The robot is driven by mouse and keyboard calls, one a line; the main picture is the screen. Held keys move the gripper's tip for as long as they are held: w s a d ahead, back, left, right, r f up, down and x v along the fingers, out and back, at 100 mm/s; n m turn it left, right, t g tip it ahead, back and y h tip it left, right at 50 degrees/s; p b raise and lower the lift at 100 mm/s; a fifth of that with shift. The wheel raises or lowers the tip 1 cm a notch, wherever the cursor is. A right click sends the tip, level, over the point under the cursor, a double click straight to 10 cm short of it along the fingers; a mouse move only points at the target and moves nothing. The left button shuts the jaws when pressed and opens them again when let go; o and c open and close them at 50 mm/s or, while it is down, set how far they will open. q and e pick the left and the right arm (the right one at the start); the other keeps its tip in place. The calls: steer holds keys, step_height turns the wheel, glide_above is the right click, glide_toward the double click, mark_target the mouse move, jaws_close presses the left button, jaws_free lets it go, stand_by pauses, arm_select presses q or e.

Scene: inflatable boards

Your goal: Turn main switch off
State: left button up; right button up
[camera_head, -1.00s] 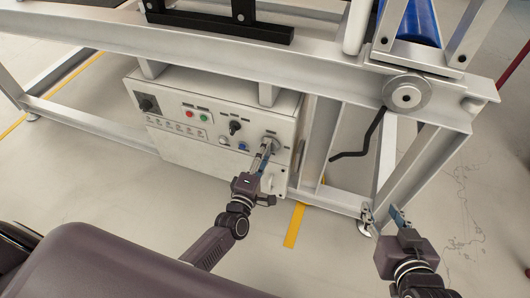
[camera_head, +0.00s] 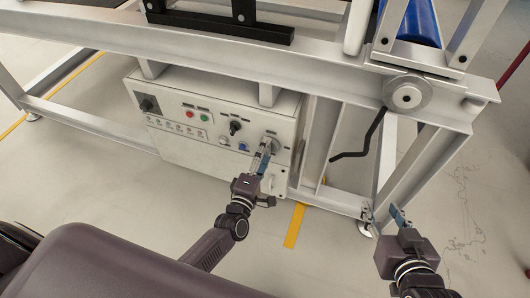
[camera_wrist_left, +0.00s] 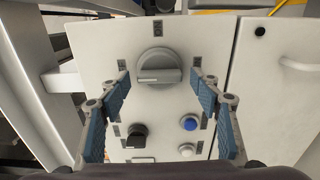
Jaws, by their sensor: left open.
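The main switch is a large grey rotary knob (camera_wrist_left: 160,67) on the front of a light grey control box (camera_head: 185,150). Its grip bar lies about level in the left wrist view, with small labels above and beside it. In the head view the knob (camera_head: 273,141) is at the box's upper right, partly hidden by my fingers. My left gripper (camera_head: 264,150) is open in front of it. In the left wrist view its blue-padded fingers (camera_wrist_left: 162,84) stand either side of the knob, with visible gaps. My right gripper (camera_head: 383,212) is open and empty, low at the right.
A black selector (camera_wrist_left: 137,132), a blue button (camera_wrist_left: 190,123) and a white button (camera_wrist_left: 186,150) sit close to the knob. Red (camera_head: 190,114) and green (camera_head: 204,117) buttons are further left on the box. A steel frame beam (camera_head: 320,75) runs above the box. A black crank handle (camera_head: 362,148) hangs at right.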

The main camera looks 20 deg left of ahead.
arm_select(q)
steer(key=s, duration=1.1)
steer(key=shift+s+a, duration=0.2)
steer(key=shift+s, duration=0.2)
